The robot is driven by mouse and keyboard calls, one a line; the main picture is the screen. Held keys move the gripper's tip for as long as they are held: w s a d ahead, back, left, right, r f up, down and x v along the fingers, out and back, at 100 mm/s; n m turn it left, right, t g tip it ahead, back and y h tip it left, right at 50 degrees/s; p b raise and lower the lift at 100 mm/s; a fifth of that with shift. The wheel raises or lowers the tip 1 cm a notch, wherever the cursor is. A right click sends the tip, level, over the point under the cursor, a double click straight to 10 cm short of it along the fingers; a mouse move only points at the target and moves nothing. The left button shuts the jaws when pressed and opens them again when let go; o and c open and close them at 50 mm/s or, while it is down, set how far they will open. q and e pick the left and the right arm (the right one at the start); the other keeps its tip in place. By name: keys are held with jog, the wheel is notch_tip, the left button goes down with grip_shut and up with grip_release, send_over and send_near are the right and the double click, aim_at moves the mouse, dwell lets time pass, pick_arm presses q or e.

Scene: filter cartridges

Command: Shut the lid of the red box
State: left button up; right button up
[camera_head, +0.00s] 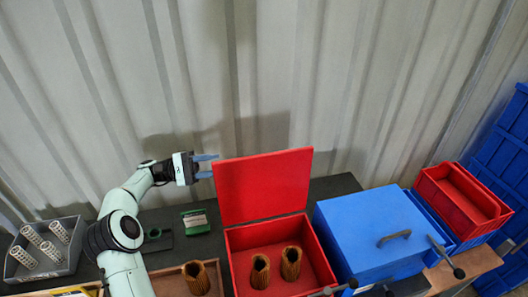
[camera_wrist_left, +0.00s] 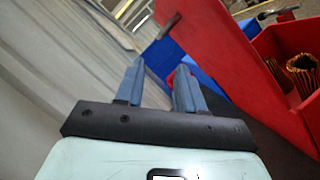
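The red box (camera_head: 232,240) stands on the dark table with its lid (camera_head: 262,185) raised roughly upright at the back edge. Two brown pleated cartridges (camera_head: 261,271) stand inside. My left gripper (camera_head: 209,166) is just left of the lid's upper left part, fingers pointing right, apart and empty. In the left wrist view the two blue fingers (camera_wrist_left: 158,86) have a clear gap, with the red lid (camera_wrist_left: 222,48) to their right and a grey handle (camera_wrist_left: 170,26) on its outer face. I cannot tell whether a finger touches the lid. My right gripper is not in view.
A closed blue box (camera_head: 370,235) stands close to the red box's right. Red and blue crates (camera_head: 455,200) are farther right. A grey tray (camera_head: 45,250) of white cartridges is at the far left. A green item (camera_head: 195,222) lies left of the box. A corrugated wall (camera_head: 330,80) rises behind.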

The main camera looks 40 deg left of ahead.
aim_at(253, 161)
pick_arm(q)
jog(key=x, duration=1.2)
jog(key=shift+d+r+p, duration=0.15)
jog(key=shift+d+p, duration=0.2)
jog(key=shift+d, duration=0.05)
grip_shut()
